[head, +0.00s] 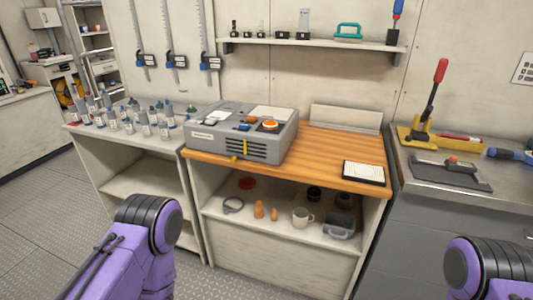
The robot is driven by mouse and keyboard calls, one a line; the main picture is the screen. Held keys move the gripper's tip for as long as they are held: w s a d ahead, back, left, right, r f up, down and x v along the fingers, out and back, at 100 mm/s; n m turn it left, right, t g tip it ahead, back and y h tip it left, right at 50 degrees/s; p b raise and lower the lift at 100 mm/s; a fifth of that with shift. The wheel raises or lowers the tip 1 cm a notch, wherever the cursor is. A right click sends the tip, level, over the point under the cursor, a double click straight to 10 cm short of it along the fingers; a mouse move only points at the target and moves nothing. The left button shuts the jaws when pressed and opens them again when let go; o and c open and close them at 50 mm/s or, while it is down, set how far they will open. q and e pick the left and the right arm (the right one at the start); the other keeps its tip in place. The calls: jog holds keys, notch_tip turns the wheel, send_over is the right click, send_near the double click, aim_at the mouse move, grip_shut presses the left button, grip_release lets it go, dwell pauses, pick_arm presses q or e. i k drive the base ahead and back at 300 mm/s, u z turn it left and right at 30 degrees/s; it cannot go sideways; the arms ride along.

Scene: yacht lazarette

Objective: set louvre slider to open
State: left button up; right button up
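A grey boxy device (225,142) sits on the left part of the wooden worktop (330,153). Its front face has dark louvre slots (268,153) toward the right. A small yellow upright tab (245,148), which looks like the louvre slider, stands at the left end of the slots. Its exact setting is too small to tell. On the device's top are an orange knob (269,125), a blue part (253,119) and a pale panel. Purple links of my two arms show at the bottom left and bottom right. Neither gripper is in view.
A tablet-like panel (363,173) lies at the worktop's right. The shelf below holds a mug (302,217) and small items. Several bottles (145,124) crowd the left bench. A red-handled lever tool (434,92) stands on the right counter. Space before the device's front is clear.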

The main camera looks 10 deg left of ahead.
aim_at(234, 158)
jog(key=z, duration=0.1)
jog(key=i, duration=0.9)
jog(key=u, duration=0.5)
